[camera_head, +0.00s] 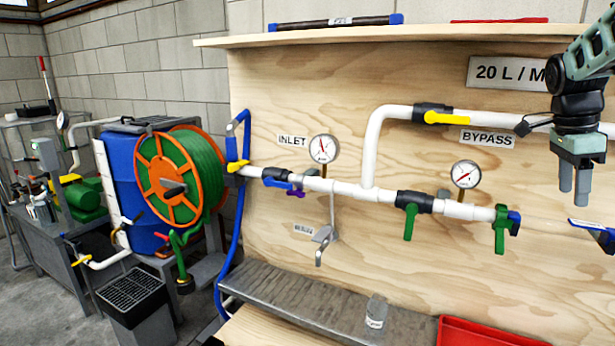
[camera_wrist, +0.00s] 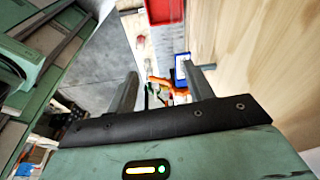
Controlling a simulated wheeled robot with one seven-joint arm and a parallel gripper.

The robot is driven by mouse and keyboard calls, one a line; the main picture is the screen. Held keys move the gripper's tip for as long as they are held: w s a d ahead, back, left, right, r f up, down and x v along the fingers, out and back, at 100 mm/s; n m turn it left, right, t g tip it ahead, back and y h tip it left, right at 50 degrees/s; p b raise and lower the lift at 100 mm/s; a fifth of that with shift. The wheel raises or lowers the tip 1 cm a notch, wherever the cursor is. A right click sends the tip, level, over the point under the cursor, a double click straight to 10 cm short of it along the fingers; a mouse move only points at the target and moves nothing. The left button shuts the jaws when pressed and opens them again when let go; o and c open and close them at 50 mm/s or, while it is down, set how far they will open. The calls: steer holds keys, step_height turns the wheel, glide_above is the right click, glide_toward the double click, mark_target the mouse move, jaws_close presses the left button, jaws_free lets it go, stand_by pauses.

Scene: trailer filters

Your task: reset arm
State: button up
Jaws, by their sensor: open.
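My gripper (camera_head: 574,180) hangs at the right of the head view, fingers pointing down, in front of the wooden panel. It is open and holds nothing. In the wrist view my gripper (camera_wrist: 165,90) shows its two grey fingers apart, with nothing between the tips. The BYPASS label (camera_head: 487,138) and the right gauge (camera_head: 465,174) are to the left of my gripper.
White pipes (camera_head: 375,150) with yellow, purple and green valve handles run along the panel (camera_head: 290,90). A shelf (camera_head: 430,35) runs above. Below are a metal ledge (camera_head: 270,290), a jar (camera_head: 376,312) and a red tray (camera_head: 480,332). A hose reel (camera_head: 180,175) stands at left.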

steer(key=s+a+f+n+y, duration=0.1)
steer(key=a+f+n, duration=0.1)
steer(key=a+n, duration=0.45)
steer(key=s+a+f+n+t, duration=0.1)
steer(key=a+f+n, duration=0.15)
steer(key=a, duration=0.75)
steer(key=s+a+f+n+y, duration=0.1)
steer(key=s+a+f+n, duration=0.1)
steer(key=a+n, duration=0.5)
steer(key=s+a+f+n, duration=0.3)
steer(key=s+a+n, duration=0.4)
steer(key=s, duration=0.3)
steer(key=s+a+f+n, duration=0.4)
steer(key=s+a+n, duration=0.4)
steer(key=s+a, duration=0.1)
steer(key=shift+s+a+y, duration=0.4)
steer(key=shift+s, duration=0.4)
